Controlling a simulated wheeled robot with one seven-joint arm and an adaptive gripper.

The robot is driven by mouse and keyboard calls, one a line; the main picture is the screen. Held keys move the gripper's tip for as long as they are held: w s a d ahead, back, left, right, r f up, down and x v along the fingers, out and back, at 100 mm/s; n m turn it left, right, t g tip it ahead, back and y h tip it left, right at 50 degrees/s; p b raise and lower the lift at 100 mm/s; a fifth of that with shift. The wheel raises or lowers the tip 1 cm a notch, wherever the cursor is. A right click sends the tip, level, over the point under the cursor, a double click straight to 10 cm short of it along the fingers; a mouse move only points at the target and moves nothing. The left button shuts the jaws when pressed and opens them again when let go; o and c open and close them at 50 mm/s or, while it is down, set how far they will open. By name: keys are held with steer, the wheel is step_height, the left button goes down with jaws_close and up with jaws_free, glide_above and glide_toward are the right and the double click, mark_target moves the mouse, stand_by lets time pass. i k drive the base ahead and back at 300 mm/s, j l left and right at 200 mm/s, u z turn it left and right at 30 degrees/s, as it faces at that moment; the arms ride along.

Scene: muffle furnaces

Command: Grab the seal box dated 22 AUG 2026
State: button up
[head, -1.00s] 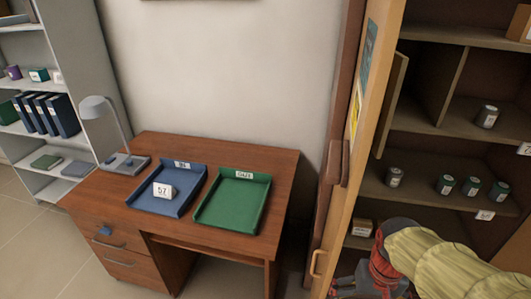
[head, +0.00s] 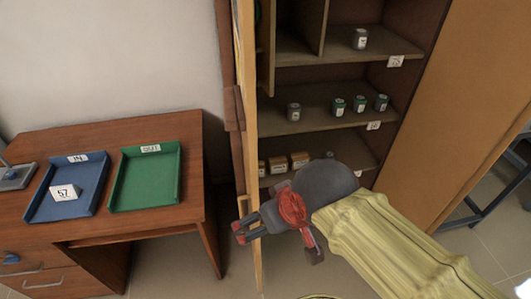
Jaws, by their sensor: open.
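Several small boxes stand in a row on the low shelf of the open cabinet; I see an orange-brown box (head: 278,164) and a box to its right (head: 299,160). Their labels are too small to read, so I cannot tell which is dated 22 AUG 2026. My gripper (head: 242,232) is open and empty, in front of the cabinet door's lower edge, to the left of and nearer than the boxes. My arm hides part of the low shelf.
The cabinet door (head: 247,120) stands open. Jars (head: 338,106) stand on the shelf above, and one jar (head: 360,38) higher up. A desk (head: 120,135) at left holds a blue tray (head: 38,207) with a block marked 57 (head: 64,193) and a green tray (head: 118,201).

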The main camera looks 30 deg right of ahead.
mark_target(277, 165)
steer(key=l+z, duration=0.2)
steer(key=z, duration=0.3)
steer(key=i+l+z, duration=0.15)
steer(key=z, duration=0.3)
steer(key=i+l+z, duration=0.1)
steer(key=z, duration=0.4)
steer(key=i+l, duration=0.05)
steer(key=l, duration=0.05)
